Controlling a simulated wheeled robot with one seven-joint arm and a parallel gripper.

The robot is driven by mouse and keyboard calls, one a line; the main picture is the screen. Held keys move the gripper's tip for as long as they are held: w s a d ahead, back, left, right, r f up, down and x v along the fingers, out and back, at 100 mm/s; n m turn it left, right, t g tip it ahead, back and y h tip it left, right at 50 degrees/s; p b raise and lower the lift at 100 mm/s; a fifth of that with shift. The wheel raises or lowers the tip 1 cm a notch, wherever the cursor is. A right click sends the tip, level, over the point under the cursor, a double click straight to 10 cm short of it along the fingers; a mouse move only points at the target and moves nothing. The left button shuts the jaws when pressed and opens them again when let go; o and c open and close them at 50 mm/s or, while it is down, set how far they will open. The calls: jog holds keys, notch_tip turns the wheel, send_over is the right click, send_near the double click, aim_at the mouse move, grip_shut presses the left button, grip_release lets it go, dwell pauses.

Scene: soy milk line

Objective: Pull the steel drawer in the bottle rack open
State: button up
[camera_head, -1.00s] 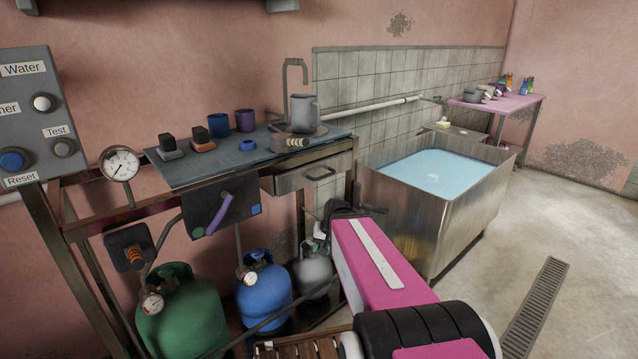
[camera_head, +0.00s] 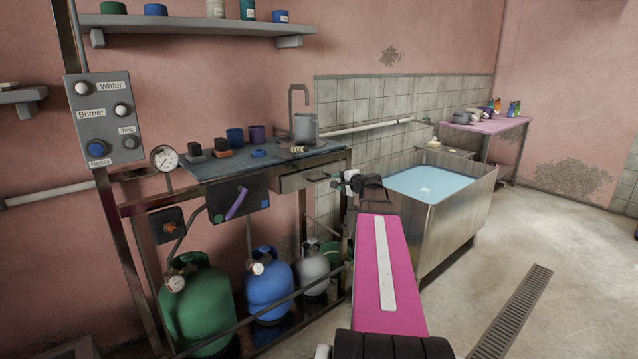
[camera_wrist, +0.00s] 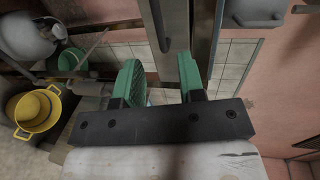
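The steel drawer (camera_head: 292,184) sits under the right part of the bench top, and its front looks closed. Its dark bar handle (camera_head: 318,178) faces out. My gripper (camera_head: 349,177) is at the right of the drawer, near the handle's height; the wrist hides part of it. In the wrist view my gripper's green fingers (camera_wrist: 164,78) are spread apart with nothing between them. The drawer front (camera_wrist: 174,35) shows beyond them with its dark handle (camera_wrist: 158,28), in a rolled view. The fingers appear apart from the handle.
The bench top (camera_head: 222,168) holds a grey pot (camera_head: 305,129), cups and small blocks. Green (camera_head: 197,305), blue (camera_head: 268,285) and grey (camera_head: 312,270) gas cylinders stand below. A steel tank (camera_head: 455,215) of liquid stands to the right. The floor at far right is open, with a drain grate (camera_head: 515,310).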

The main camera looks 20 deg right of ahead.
aim_at(323, 179)
jog(key=x, duration=1)
grip_shut()
